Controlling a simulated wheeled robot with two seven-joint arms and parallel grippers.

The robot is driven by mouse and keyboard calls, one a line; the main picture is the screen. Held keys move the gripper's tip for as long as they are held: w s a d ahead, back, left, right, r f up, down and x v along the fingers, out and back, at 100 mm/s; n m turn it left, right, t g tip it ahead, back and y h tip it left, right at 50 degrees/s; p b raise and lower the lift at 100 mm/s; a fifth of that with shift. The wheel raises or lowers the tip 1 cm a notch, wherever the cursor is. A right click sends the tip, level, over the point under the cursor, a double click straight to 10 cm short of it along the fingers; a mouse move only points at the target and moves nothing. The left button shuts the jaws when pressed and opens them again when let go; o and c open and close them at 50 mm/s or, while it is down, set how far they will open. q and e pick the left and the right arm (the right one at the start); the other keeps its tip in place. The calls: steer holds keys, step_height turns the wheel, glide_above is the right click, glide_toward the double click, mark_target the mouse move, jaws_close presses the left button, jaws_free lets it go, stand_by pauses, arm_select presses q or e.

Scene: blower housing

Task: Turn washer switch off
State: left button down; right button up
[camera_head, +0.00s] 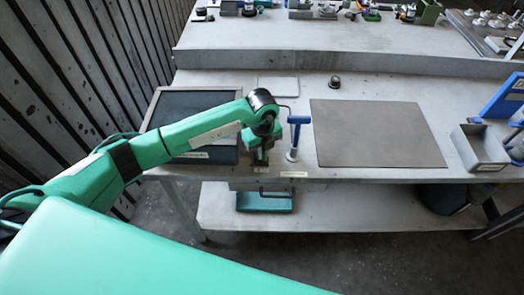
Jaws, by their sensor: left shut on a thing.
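My left gripper (260,160) points down at the front edge of the bench, in front of the dark tray's right end. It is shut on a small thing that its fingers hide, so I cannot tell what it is. No switch can be clearly made out. Small labels (294,174) sit along the bench's front edge. My right gripper is not in view.
A dark tray (192,104) lies at the left and a grey mat (378,133) right of centre. A small dark knob (335,82) stands behind. Grey and blue bins (482,148) are at the right.

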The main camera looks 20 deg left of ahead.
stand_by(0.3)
arm_select(q)
steer(key=c, duration=1.5)
jaws_free()
steer(key=shift+o, duration=0.2)
steer(key=shift+r, duration=0.15)
step_height(320, 180, up, 14)
steer(key=b, duration=0.3)
steer(key=shift+b, duration=0.4)
steer(key=shift+f, duration=0.2)
